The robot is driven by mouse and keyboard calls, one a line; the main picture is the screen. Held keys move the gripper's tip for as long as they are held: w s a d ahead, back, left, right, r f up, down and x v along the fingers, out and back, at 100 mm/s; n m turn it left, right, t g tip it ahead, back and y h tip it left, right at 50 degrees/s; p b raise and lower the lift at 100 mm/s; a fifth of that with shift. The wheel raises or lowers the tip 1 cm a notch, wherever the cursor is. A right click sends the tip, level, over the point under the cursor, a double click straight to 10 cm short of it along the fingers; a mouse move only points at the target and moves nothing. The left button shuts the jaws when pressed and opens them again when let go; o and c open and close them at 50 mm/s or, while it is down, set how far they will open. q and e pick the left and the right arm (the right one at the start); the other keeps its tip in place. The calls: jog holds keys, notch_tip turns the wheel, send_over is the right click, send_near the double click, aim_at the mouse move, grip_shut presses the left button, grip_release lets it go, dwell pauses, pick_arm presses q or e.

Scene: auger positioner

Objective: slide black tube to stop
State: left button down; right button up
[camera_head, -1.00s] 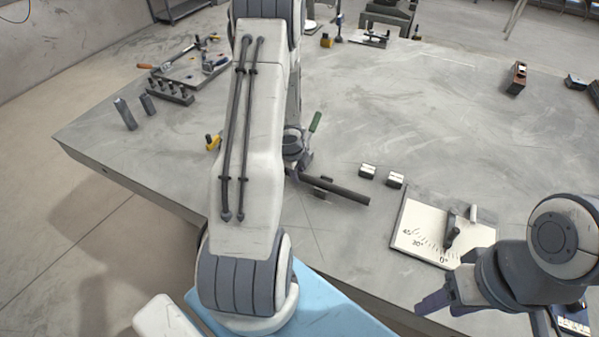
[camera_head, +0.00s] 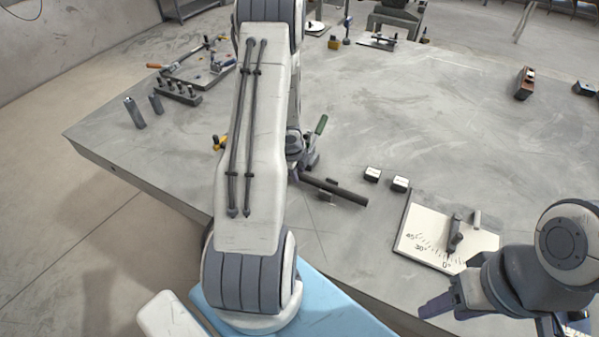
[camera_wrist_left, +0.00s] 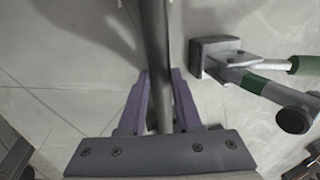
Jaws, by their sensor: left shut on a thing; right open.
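The black tube (camera_head: 340,193) lies near the middle of the table in the head view, its right end free and its left part hidden behind my left arm. In the left wrist view the tube (camera_wrist_left: 155,40) runs down between the two purple fingers of my left gripper (camera_wrist_left: 159,100), which are shut on it. In the head view the left gripper is mostly hidden by the arm. I cannot make out a stop.
A green-handled clamp (camera_head: 317,131) stands close beside the left gripper; it also shows in the left wrist view (camera_wrist_left: 225,65). Two small blocks (camera_head: 372,174) (camera_head: 399,184) lie right of the tube. A white angle board (camera_head: 425,238) lies near the right gripper.

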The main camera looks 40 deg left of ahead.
pick_arm(q)
jog(key=shift+a, duration=0.2)
jog(key=c, duration=0.5)
grip_release()
jog(key=shift+s, duration=0.1)
jog(key=p+v, duration=0.7)
jog(key=v, duration=0.3)
jog(key=shift+r, duration=0.3)
